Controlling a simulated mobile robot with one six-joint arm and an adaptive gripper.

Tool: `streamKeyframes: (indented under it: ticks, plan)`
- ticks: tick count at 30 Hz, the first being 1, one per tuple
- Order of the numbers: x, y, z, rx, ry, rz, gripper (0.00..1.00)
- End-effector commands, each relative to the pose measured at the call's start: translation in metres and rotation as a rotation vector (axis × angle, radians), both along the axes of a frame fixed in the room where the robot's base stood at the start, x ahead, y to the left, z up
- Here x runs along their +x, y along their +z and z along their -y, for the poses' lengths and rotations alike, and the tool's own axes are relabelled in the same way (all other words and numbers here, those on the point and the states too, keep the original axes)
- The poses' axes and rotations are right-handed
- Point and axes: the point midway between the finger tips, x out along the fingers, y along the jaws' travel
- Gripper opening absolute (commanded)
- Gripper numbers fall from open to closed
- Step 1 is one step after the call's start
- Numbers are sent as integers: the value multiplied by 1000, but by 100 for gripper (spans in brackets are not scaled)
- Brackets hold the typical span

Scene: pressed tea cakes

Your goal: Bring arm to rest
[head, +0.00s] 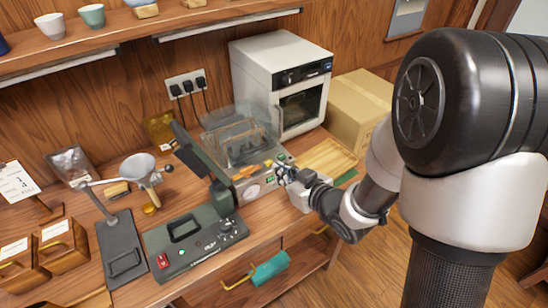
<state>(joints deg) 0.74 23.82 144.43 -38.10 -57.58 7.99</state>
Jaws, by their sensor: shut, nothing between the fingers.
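My arm reaches in from the right side of the head view, over the front edge of the wooden counter (222,257). My gripper (281,172) is small in the picture and points left, beside the front of a machine with a clear cover (238,138). It is shut, with nothing seen between its fingers. I cannot tell whether it touches the machine or is a little apart from it. Part of the counter behind the arm is hidden.
A green device with a raised lever (205,240) stands left of my gripper. A white oven (281,75) and a cardboard box (359,108) stand behind. A wooden board (325,160) lies close by. The floor (385,270) in front is clear.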

Motion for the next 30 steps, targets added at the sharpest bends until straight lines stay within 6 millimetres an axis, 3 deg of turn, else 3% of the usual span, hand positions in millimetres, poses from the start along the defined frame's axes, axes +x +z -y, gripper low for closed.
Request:
streamKeyframes:
  ticks: [10, 14, 17, 20, 24, 30]
  plan:
    - [-4, 2, 13, -36, -25, -4, 0]
    - [-2, 21, 42, -141, -119, -40, 0]
    - [-10, 43, 75, -231, -232, -100, 0]
    - [-32, 63, 105, -289, -345, -182, 0]
    - [-81, 89, 135, -318, -477, -323, 0]
    - [-174, 112, 142, -279, -573, -543, 0]
